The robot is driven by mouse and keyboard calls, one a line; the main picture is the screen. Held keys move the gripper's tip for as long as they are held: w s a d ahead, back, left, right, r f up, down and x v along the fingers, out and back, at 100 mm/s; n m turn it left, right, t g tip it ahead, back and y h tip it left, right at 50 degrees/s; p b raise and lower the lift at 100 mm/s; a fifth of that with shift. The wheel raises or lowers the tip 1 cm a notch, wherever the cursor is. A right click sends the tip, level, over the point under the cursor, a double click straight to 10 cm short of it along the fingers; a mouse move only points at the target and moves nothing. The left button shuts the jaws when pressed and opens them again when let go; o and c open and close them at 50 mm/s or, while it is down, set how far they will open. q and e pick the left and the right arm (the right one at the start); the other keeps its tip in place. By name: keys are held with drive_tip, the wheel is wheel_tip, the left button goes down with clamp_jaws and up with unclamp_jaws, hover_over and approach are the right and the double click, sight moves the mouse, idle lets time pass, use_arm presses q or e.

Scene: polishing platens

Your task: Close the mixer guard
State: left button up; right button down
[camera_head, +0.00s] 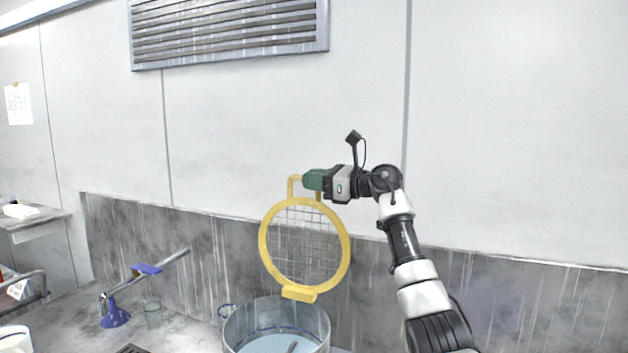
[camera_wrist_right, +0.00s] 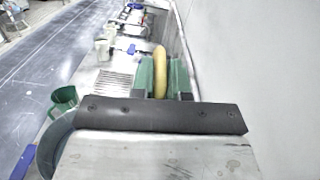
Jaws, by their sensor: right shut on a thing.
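The mixer guard (camera_head: 266,253) is a yellow ring with a wire mesh, standing raised and nearly upright over the back of the mixer bowl (camera_head: 275,318). A yellow handle loop sticks up from its top, and a yellow hinge block sits at its bottom. The bowl is clear-walled with pale liquid inside. My right gripper (camera_head: 309,181) is shut on the guard's handle at the top. In the right wrist view the yellow handle (camera_wrist_right: 160,70) sits between the two green fingers. My left gripper is not in view.
A blue-based metal tap (camera_head: 115,316) and a glass beaker (camera_head: 153,314) stand on the counter left of the bowl. The wall is close behind the guard. In the right wrist view a green mug (camera_wrist_right: 63,99) stands near the counter's edge.

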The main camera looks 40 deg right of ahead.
drive_tip(key=shift+s+a+f+b, duration=0.1)
drive_tip(key=shift+s+a+b, duration=0.15)
drive_tip(key=shift+a+b, duration=0.15)
drive_tip(key=s+a+f+n+b, duration=0.1)
drive_tip(key=s+a+n+b, duration=0.2)
drive_tip(key=a, duration=0.4)
drive_tip(key=s+a+f+n+b, duration=0.2)
drive_tip(key=s+a+n+b, duration=0.2)
drive_tip(key=a+b, duration=0.2)
drive_tip(key=shift+s+a+f, duration=0.15)
drive_tip(key=shift+a+f, duration=0.1)
drive_tip(key=shift+a, duration=0.3)
drive_tip(key=c, duration=1.1)
unclamp_jaws()
drive_tip(key=shift+b, duration=0.3)
